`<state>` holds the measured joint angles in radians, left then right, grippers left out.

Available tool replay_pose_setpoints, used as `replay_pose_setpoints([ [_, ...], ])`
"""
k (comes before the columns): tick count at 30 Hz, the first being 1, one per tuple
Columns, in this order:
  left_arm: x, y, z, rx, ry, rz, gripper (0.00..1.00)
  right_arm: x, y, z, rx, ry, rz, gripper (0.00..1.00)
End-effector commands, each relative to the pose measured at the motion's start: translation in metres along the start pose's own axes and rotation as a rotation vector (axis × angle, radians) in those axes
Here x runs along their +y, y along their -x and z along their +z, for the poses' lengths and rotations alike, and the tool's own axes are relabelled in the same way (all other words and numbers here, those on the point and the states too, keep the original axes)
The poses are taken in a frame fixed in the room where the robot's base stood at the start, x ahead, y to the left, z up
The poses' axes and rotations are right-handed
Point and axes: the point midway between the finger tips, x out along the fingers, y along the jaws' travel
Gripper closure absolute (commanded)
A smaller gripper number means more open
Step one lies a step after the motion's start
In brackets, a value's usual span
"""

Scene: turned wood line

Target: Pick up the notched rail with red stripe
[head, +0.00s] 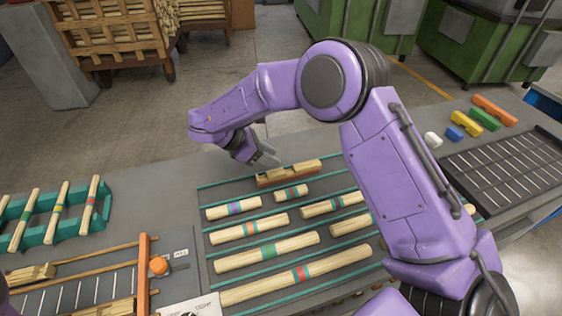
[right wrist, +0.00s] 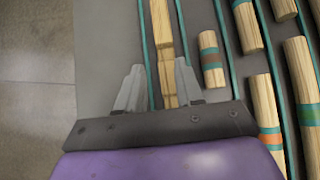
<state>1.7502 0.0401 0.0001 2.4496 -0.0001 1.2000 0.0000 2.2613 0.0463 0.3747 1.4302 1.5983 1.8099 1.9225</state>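A notched wooden rail (head: 303,167) lies at the far edge of the slotted board, just past the short dowels. I cannot make out a red stripe on it. In the right wrist view the rail (right wrist: 162,30) runs up the picture between the two finger lines. My right gripper (head: 267,159) is at the rail's left end in the head view. Its fingers are open, one on each side of the rail in the right wrist view (right wrist: 160,66). I see no clear contact. A long round dowel with a red stripe (head: 335,261) lies at the board's near side. My left gripper is out of view.
Several striped dowels (head: 266,252) lie between green dividers beside the rail. A teal rack (head: 40,238) with upright-leaning rods stands at left, near an orange bar with a knob (head: 158,265). Coloured blocks (head: 484,119) and a dark grid tray (head: 515,160) are at right.

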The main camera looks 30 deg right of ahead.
Motion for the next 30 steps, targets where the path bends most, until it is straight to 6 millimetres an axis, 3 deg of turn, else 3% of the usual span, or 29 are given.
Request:
replay_pose_setpoints([
  [16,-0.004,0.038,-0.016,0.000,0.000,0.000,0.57,-0.003,-0.088,0.007,-0.001,0.002,-0.006,0.64],
  [25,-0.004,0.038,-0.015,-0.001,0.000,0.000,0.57,-0.003,-0.100,0.005,0.000,-0.002,-0.003,0.64],
  [26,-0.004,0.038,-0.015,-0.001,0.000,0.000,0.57,-0.003,-0.100,0.005,0.000,-0.002,-0.003,0.70],
  [28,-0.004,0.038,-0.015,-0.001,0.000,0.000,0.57,-0.003,-0.100,0.005,0.000,-0.002,-0.003,0.93],
  [29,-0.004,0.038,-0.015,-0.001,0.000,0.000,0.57,-0.003,-0.100,0.005,0.000,-0.002,-0.003,1.00],
  [30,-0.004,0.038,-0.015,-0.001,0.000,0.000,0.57,-0.003,-0.100,0.005,0.000,-0.002,-0.003,1.00],
])
